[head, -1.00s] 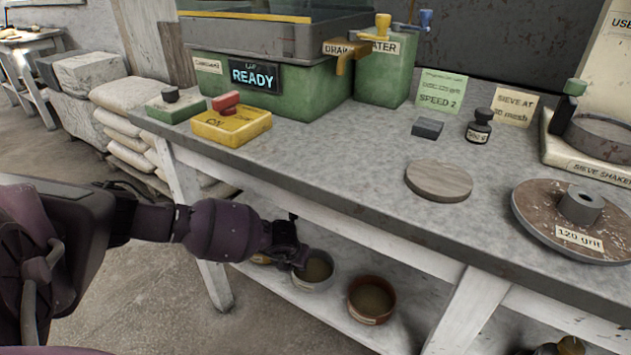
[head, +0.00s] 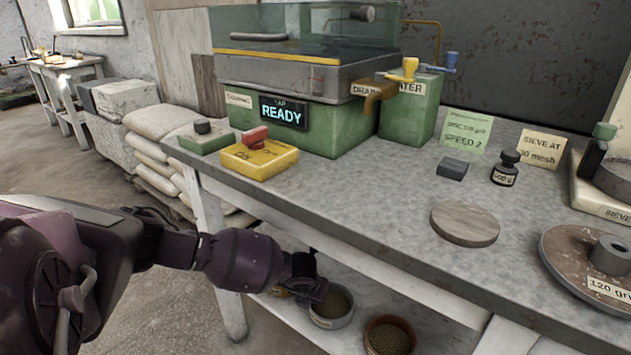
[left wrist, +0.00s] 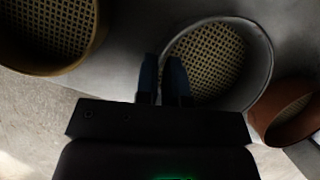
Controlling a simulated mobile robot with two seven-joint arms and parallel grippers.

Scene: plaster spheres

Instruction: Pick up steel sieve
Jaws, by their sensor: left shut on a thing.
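The steel sieve (head: 333,308), a round grey-rimmed pan with a mesh bottom, is on the shelf under the bench. In the left wrist view its mesh and pale rim (left wrist: 262,62) show past my fingers. My left gripper (head: 316,290) is shut on the rim of the steel sieve at its left side; the dark fingers show in the wrist view (left wrist: 163,75). I cannot tell whether the sieve is clear of the shelf. My right gripper is in neither view.
A copper-coloured sieve (head: 390,338) stands right of the steel one, and a brass-coloured sieve (left wrist: 45,62) left of it. The bench top (head: 350,190) lies above, with a yellow switch box (head: 258,160), wooden disc (head: 465,224) and grit plate (head: 590,262). A white leg (head: 505,335) stands right.

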